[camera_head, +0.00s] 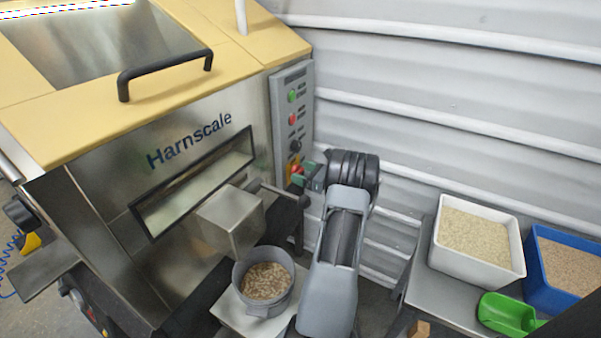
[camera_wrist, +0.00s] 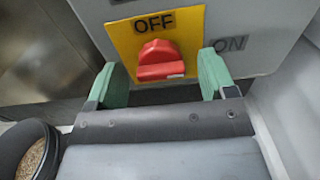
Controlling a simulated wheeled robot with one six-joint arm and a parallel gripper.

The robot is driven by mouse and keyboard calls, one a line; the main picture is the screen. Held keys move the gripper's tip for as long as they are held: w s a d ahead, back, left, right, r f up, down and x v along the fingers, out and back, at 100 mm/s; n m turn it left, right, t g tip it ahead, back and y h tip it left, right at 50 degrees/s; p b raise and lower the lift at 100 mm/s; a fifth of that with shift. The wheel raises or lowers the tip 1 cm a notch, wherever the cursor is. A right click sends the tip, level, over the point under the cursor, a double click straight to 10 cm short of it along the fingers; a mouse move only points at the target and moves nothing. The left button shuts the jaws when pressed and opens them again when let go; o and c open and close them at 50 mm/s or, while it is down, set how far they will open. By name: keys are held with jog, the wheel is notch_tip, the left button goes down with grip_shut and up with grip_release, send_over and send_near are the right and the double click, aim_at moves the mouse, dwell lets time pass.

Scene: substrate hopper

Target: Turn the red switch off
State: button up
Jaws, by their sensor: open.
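The red switch (camera_wrist: 160,62) is a rotary knob on a yellow plate (camera_wrist: 186,30) at the top middle of the wrist view. OFF is printed above the knob, and ON is on the grey panel to its right. The knob's grip looks roughly crosswise; I cannot tell its exact setting. In the head view the red switch (camera_head: 294,169) is partly hidden by my gripper. My gripper (camera_wrist: 163,80) is open, with its green fingers on the left and right of the knob. The fingers appear apart from it. In the head view my gripper (camera_head: 307,177) is at the panel's lower end.
The grey control panel (camera_head: 304,76) also carries a green button (camera_head: 292,96), a red button (camera_head: 292,119) and a black knob (camera_head: 295,146). A grey bucket of pellets (camera_head: 244,299) stands left of my arm. A white bin (camera_head: 434,254) and blue bin (camera_head: 540,290) stand right.

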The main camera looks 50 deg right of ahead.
jog(key=shift+w+a, duration=0.15)
jog(key=shift+w, duration=0.4)
jog(key=shift+c, duration=0.2)
jog(key=c, duration=0.9)
